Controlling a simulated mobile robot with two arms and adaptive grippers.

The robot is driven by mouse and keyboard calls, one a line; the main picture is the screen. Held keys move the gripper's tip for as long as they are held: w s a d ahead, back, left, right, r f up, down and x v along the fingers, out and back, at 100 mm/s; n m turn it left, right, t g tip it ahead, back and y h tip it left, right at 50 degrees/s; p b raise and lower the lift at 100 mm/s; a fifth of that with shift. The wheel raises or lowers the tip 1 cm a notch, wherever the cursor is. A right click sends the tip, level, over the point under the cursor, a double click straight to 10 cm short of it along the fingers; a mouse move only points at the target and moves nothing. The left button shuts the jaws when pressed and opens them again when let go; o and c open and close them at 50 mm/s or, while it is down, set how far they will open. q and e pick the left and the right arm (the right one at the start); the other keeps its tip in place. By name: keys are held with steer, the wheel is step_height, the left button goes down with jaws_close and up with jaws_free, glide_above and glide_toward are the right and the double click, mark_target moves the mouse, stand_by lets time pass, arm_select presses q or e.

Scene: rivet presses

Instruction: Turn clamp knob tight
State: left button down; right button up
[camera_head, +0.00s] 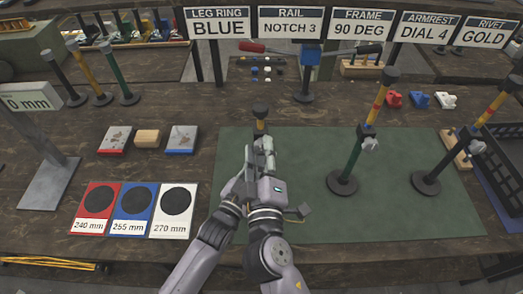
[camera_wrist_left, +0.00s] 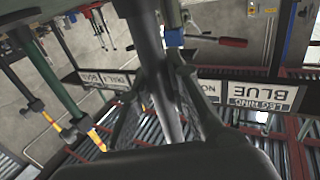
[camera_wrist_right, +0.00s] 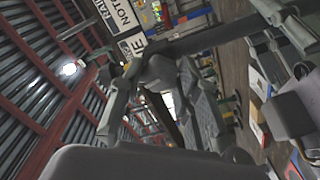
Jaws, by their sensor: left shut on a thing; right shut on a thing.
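A standing post shows its dark cap (camera_head: 260,112) above my two grippers at the left part of the green mat (camera_head: 300,215); the rest of it is mostly hidden. My left gripper (camera_head: 247,172) is shut on this post, and in the left wrist view the grey post (camera_wrist_left: 150,40) runs between its fingers. My right gripper (camera_head: 264,145) is shut on a grey piece (camera_wrist_right: 160,72), seemingly the clamp knob, largely covered by the fingers. Two similar posts stand to the right, with grey clamp knobs (camera_head: 370,144) and (camera_head: 477,147) at their sides.
Signs (camera_head: 290,22) hang along the back. A red-handled press (camera_head: 307,60) stands behind the mat. Red, blue and white cards (camera_head: 133,228) lie at left, below small blocks (camera_head: 147,139). A dark crate (camera_head: 505,150) is at right. The mat between the posts is clear.

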steer(key=o, duration=1.2)
steer(key=s, duration=1.2)
steer(key=shift+d, duration=0.25)
